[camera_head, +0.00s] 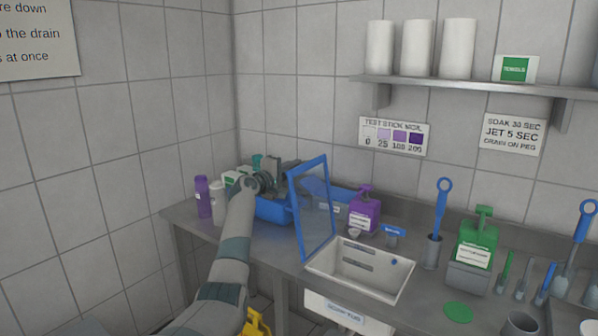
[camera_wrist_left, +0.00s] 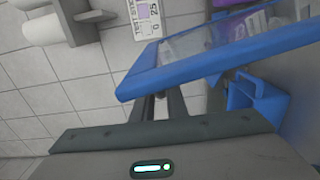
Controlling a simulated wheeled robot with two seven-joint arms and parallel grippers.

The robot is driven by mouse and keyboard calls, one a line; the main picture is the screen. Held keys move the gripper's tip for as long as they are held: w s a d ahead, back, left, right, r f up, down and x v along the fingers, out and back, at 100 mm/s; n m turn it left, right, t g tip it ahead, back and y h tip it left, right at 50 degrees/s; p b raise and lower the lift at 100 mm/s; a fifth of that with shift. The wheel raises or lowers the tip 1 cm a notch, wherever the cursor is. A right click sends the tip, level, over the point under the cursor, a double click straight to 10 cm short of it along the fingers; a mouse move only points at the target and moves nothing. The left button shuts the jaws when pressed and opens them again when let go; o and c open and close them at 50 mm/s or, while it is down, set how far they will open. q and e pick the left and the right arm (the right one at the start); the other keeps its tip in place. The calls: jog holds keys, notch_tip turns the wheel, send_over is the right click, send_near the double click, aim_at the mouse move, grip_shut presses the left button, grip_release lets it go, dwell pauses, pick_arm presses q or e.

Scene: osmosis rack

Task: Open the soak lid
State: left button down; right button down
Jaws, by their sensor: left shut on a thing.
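The soak lid (camera_head: 297,215) is a blue frame with a clear pane. In the head view it stands steeply raised at the blue soak bin (camera_head: 272,209). In the left wrist view the lid (camera_wrist_left: 215,58) slants across the top, with its blue edge at the fingertips. My left gripper (camera_head: 291,170) is at the lid's upper left side, behind the frame in the head view. In the wrist view its fingers (camera_wrist_left: 168,104) are shut on the lid's edge; the exact contact is partly hidden. My right gripper is not in view.
A white basin (camera_head: 360,270) sits in the counter right of the lid. A purple bottle (camera_head: 364,212) stands close behind it. Purple (camera_head: 203,197) and white (camera_head: 218,203) bottles stand left of the bin. Tools and a green bottle (camera_head: 478,235) crowd the right side.

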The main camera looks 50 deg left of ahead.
pick_arm(q)
jog(key=shift+f, duration=0.15)
jog(key=c, duration=1.8)
grip_release()
jog(key=shift+s, duration=0.2)
